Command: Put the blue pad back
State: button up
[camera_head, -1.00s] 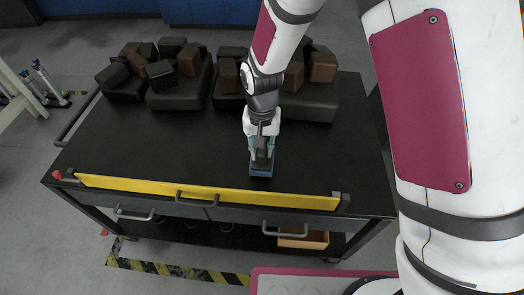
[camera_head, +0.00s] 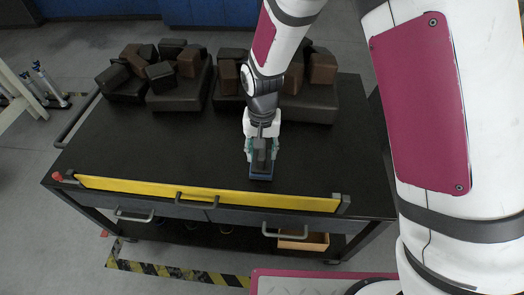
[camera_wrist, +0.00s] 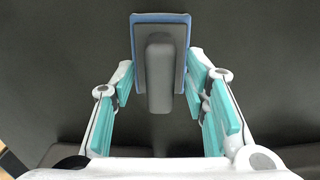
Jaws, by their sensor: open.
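The blue pad (camera_wrist: 183,18) lies on the dark table top, with a grey block-shaped handle (camera_wrist: 160,75) on its upper face. In the head view the pad (camera_head: 261,177) shows near the front edge of the table, below my gripper (camera_head: 262,152). My gripper (camera_wrist: 163,98) is open in the wrist view. Its teal-lined fingers stand on both sides of the handle's near part, with a gap on each side. In the head view the gripper partly hides the pad and handle.
The black table (camera_head: 150,140) has a yellow bar (camera_head: 140,186) along its front edge. Dark brown and black blocks (camera_head: 180,92) stand along the back. The table is clear to the left and right of the pad. An open drawer-like box (camera_head: 304,241) shows below.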

notch_tip(320, 180, up, 11)
jog(key=p, duration=0.2)
jog(key=shift+r, duration=0.2)
jog(key=s+d+r, duration=1.1)
jog(key=d+r, duration=0.4)
jog(key=r, duration=0.1)
jog(key=s+d+r, duration=0.1)
jog(key=s+d, duration=0.2)
jog(key=s, duration=0.6)
jog(key=s+d+r, duration=0.1)
jog(key=s+d, duration=0.3)
jog(key=s, duration=0.5)
jog(key=shift+d+t, duration=0.3)
jog(key=shift+t, duration=0.1)
jog(key=shift+p, duration=0.3)
